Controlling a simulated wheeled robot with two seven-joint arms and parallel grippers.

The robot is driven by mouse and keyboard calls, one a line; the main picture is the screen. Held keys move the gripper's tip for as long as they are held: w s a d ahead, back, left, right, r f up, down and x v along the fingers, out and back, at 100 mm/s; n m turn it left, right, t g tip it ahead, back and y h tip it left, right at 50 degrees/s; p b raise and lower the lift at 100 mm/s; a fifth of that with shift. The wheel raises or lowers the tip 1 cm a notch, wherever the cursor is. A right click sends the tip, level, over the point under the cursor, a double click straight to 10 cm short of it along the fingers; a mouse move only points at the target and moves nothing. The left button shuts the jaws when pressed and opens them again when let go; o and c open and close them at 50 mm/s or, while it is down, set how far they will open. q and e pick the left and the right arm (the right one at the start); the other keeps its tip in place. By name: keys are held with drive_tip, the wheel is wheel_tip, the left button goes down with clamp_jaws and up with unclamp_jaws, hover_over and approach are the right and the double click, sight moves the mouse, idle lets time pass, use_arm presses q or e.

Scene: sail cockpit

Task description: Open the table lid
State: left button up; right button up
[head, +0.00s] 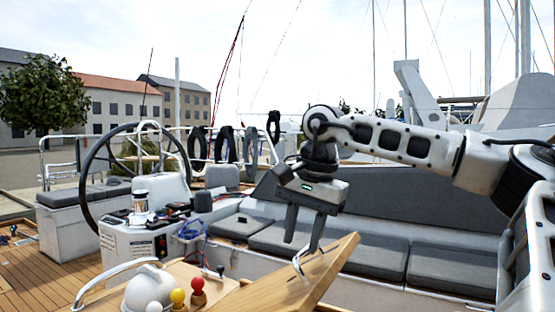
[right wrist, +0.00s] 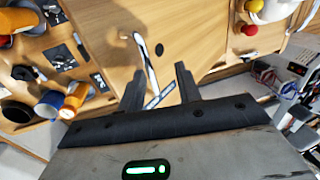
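The table lid (head: 318,272) is a light wooden panel at the bottom centre of the head view. It stands tilted, its right end higher. A bent metal handle (head: 298,264) sticks up from it, and it also shows in the right wrist view (right wrist: 146,62). My right gripper (head: 303,243) points down at the handle. In the right wrist view its fingers (right wrist: 160,75) are apart, with the handle between them and visible gaps at the sides. Contact cannot be told. My left gripper is not in view.
A white dome (head: 149,288), yellow and red knobbed items (head: 198,290) and a curved rail (head: 112,280) stand left of the lid. The steering wheel (head: 88,172) and console (head: 128,245) are further left. Cushioned benches (head: 375,257) lie behind. Mugs (right wrist: 50,103) show in the wrist view.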

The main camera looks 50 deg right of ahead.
drive_tip(key=w+r, duration=0.3)
drive_tip(key=r, duration=0.4)
drive_tip(key=w+a+r, duration=0.1)
drive_tip(key=w+r, duration=0.2)
drive_tip(key=r, duration=0.5)
drive_tip(key=shift+a, duration=0.15)
idle(0.9)
idle(0.7)
